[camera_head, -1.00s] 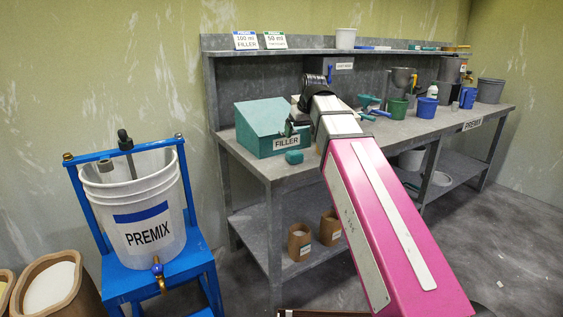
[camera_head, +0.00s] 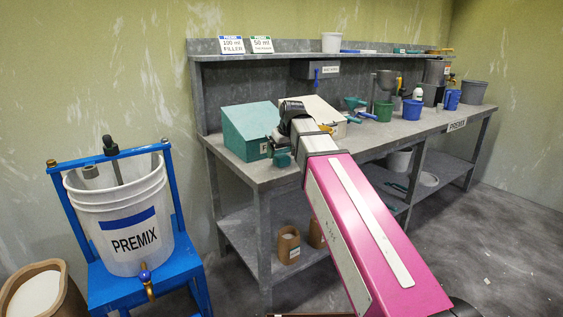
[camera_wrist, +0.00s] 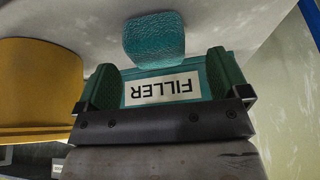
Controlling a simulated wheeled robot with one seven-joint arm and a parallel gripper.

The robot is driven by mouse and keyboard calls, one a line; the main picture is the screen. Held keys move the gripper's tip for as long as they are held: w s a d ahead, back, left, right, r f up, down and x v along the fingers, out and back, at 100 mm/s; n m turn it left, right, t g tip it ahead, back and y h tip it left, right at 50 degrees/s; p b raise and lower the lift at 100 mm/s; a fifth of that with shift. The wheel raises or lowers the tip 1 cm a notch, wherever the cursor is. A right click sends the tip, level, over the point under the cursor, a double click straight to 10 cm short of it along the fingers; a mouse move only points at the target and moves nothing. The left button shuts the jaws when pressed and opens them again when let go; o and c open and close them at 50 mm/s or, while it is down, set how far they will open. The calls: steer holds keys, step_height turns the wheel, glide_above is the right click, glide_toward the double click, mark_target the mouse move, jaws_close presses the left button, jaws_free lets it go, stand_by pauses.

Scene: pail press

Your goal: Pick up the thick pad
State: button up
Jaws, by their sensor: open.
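The thick pad, a teal rounded block, lies on the bench top just in front of the teal filler box (camera_head: 246,124). In the wrist view the pad (camera_wrist: 154,38) shows whole, just beyond the fingertips and roughly centred between them. In the head view the pad (camera_head: 283,160) is near the bench's front edge, close under my gripper (camera_head: 276,147), which partly covers the box label. My gripper also shows in the wrist view (camera_wrist: 163,66), its green fingers apart and nothing held between them. The upside-down FILLER label (camera_wrist: 162,89) shows between the fingers.
A cream sloped box (camera_head: 322,115) stands right of the filler box. Funnels, a green cup (camera_head: 383,111) and a blue cup (camera_head: 412,109) stand farther right. The white PREMIX pail (camera_head: 125,225) is on a blue stand at left. A yellow object (camera_wrist: 40,88) fills the wrist view's left side.

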mark_target(282, 155)
steer(key=x, duration=0.3)
steer(key=shift+w+d+f, duration=0.1)
steer(key=shift+d+f, duration=0.05)
steer(key=c, duration=1)
steer(key=shift+r, duration=0.65)
steer(key=r, duration=0.2)
steer(key=s+a+r, duration=0.1)
steer(key=shift+r, duration=0.3)
steer(key=s+a+r, duration=0.6)
steer(key=s+a, duration=0.1)
steer(key=shift+a, duration=0.3)
